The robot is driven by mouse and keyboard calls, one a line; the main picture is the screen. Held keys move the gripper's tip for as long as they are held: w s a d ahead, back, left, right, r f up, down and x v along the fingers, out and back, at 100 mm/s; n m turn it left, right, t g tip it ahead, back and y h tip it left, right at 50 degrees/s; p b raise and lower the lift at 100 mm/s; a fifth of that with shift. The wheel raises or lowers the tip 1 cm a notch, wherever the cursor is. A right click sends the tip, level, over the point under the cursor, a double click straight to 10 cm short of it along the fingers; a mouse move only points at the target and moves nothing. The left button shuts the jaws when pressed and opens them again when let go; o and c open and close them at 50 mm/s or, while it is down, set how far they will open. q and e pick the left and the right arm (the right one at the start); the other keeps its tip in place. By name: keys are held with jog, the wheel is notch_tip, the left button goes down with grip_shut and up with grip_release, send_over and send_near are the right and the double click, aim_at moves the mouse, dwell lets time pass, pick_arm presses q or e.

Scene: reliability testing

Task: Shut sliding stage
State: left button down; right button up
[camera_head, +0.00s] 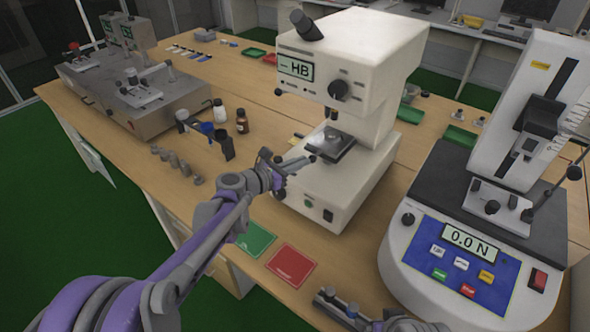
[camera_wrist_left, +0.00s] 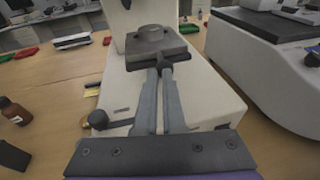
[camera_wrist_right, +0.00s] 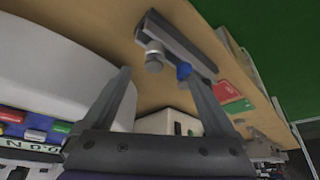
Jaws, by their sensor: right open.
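The sliding stage (camera_head: 333,146) is a dark plate with a round grey piece on top, set on the front of the white HB hardness tester (camera_head: 345,75). It also shows in the left wrist view (camera_wrist_left: 155,45). My left gripper (camera_head: 312,158) is at the stage's front; its two fingers (camera_wrist_left: 165,72) are together, with their tips at or very near the front edge. I cannot tell whether they touch it. My right gripper (camera_wrist_right: 163,78) is open and empty, low near the table's front, with a dark bar (camera_wrist_right: 178,45) beyond its fingers.
A force tester (camera_head: 440,250) reading 0.0 N stands at the right. Green (camera_head: 250,240) and red (camera_head: 291,265) cards lie by the front edge. Bottles (camera_head: 242,121) and small metal weights (camera_head: 178,163) stand left of the HB tester. A grey steel unit (camera_head: 140,95) is farther left.

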pick_arm(q)
jog(key=shift+s+d+r, duration=0.1)
jog(key=shift+d+r, duration=0.1)
jog(key=shift+d, duration=0.1)
